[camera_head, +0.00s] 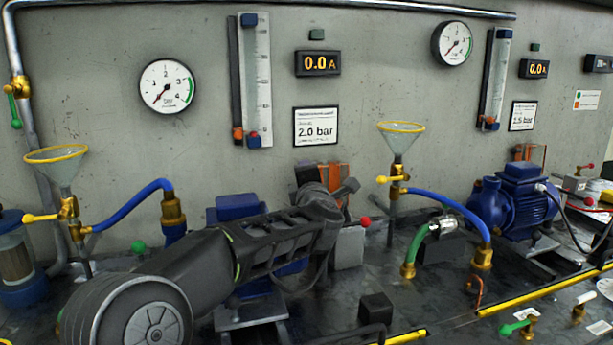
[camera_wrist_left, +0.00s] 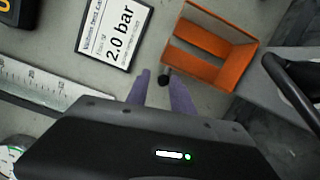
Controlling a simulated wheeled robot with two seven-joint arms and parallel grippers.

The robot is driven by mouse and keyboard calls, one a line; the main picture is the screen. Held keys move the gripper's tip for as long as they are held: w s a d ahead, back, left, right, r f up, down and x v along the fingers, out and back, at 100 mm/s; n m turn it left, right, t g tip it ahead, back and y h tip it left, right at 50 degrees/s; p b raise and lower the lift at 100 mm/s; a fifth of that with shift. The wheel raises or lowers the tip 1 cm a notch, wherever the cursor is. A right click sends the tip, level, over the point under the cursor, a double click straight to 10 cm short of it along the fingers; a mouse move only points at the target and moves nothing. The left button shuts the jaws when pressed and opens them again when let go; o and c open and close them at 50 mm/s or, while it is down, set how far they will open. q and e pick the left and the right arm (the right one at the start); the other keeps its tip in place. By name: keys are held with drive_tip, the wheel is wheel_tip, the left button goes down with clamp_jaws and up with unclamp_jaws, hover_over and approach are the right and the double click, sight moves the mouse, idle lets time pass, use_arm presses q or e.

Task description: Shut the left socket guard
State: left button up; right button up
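The left socket guard (camera_head: 335,178) is an orange see-through piece on the wall side behind the left pump, partly hidden by my left arm. In the left wrist view it shows as an orange frame (camera_wrist_left: 217,71) with a crossbar, right of my fingers. I cannot tell how far its lid stands from the socket. My left gripper (camera_wrist_left: 158,76) is open, its two purple-grey fingers apart and pointing at the wall beside the guard. My right gripper is not in view.
A 2.0 bar sign (camera_head: 316,126) and a flow gauge (camera_head: 252,80) are on the wall close by. A yellow-rimmed funnel (camera_head: 401,138) with a blue hose (camera_head: 451,206) stands to the right. A black loop (camera_wrist_left: 290,82) lies right of the guard in the left wrist view.

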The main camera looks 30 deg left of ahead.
use_arm(q)
wheel_tip(320, 180, up, 10)
drive_tip(key=p, duration=0.4)
drive_tip(key=shift+f, duration=0.1)
idle(0.4)
